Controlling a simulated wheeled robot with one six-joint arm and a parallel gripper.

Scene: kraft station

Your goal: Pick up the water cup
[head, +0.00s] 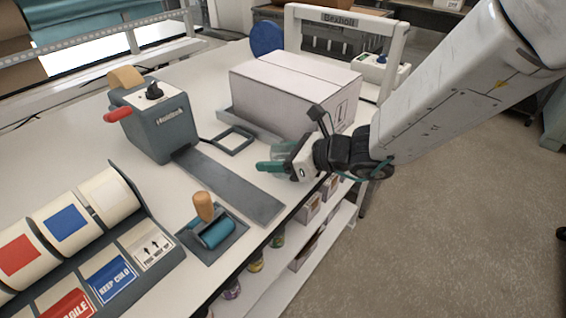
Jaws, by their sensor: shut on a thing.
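My gripper (270,163) reaches in from the right over the right edge of the white table. Its teal fingers are closed around a small, clear, greenish cup (284,149), which I take to be the water cup. The cup shows just behind the near finger, in front of the white box. Its lower part is hidden by the finger and the gripper body. I cannot tell whether it touches the table or how much water is in it.
A closed white box (290,92) stands right behind the gripper. A grey tape dispenser (160,128) with a long plate, a square dark frame (234,140), a teal roller (215,233) and label rolls (66,222) occupy the table (120,182). Open floor lies to the right.

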